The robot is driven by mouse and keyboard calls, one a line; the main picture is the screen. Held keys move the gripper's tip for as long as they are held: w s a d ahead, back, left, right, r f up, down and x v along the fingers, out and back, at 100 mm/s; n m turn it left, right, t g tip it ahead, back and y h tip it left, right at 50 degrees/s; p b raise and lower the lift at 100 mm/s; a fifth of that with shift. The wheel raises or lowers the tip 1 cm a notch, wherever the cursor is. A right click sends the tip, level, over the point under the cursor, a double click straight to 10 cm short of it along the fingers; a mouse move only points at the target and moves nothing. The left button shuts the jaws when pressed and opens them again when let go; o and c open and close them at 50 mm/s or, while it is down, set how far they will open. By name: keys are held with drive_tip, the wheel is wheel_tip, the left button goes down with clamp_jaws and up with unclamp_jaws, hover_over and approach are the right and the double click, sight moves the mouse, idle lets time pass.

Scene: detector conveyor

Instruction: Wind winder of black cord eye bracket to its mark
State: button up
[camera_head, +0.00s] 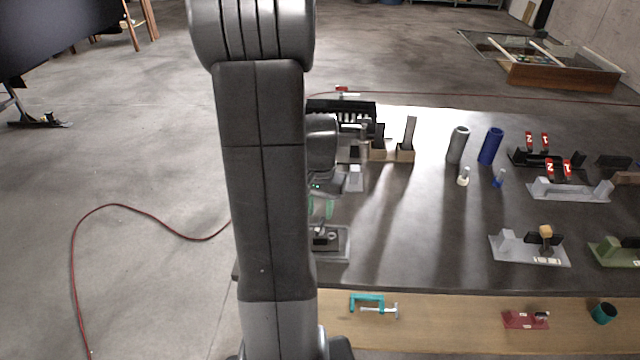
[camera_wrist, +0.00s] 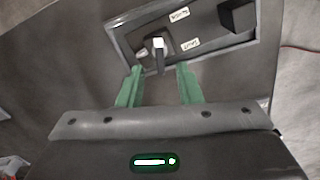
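My gripper (camera_wrist: 158,74) is open in the wrist view, its two green fingers apart with nothing held between them. Just beyond the fingertips, a small lever or crank with a white tip (camera_wrist: 159,43) rises from a dark block on a grey plate (camera_wrist: 213,54). The plate also bears a black block (camera_wrist: 238,17) and small white labels, too small to read surely. In the head view, my gripper (camera_head: 321,208) is partly hidden by my arm, above a grey plate (camera_head: 341,257) with a dark fitting (camera_head: 323,238). I cannot tell which part is the winder or where its mark is.
Right of my gripper, the dark table is clear. Further right stand a grey tube (camera_head: 457,145), a blue tube (camera_head: 490,147) and a light plate with a wooden knob (camera_head: 529,250). A teal clamp (camera_head: 368,299) lies on the wooden front strip.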

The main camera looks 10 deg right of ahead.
sight(320, 223)
wheel_tip(320, 223, up, 9)
idle(0.3)
idle(0.4)
wheel_tip(320, 223, down, 14)
drive_tip(key=shift+r, duration=0.15)
drive_tip(key=shift+p, duration=0.4)
idle(0.4)
